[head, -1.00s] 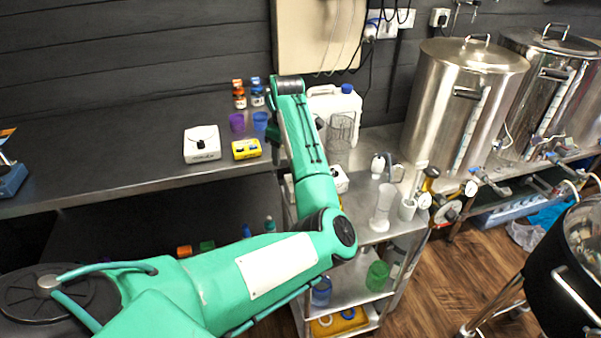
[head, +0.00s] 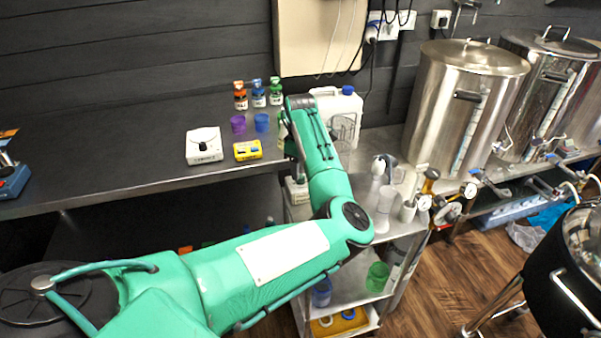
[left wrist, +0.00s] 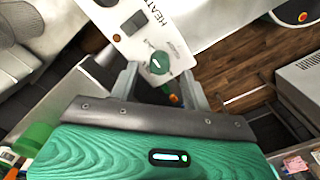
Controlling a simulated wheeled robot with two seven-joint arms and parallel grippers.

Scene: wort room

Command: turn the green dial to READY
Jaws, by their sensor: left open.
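The green dial (left wrist: 159,63) is on a white device (left wrist: 150,37) in the left wrist view. A pale mark shows on the dial, but the small labels beside it are too small to read. My left gripper (left wrist: 160,74) is open, its two fingers on either side of the dial's near edge; I cannot tell whether they touch it. In the head view the white device (head: 297,189) sits on the steel cart, partly hidden by my left arm, and its dial cannot be made out. My right gripper is not in view.
The device panel has a dark switch (left wrist: 134,22) and large HEAT lettering. On the bench left of my arm are a white box with a black knob (head: 204,145), a yellow box (head: 247,150), cups and bottles. A white jug (head: 341,115) stands behind my arm.

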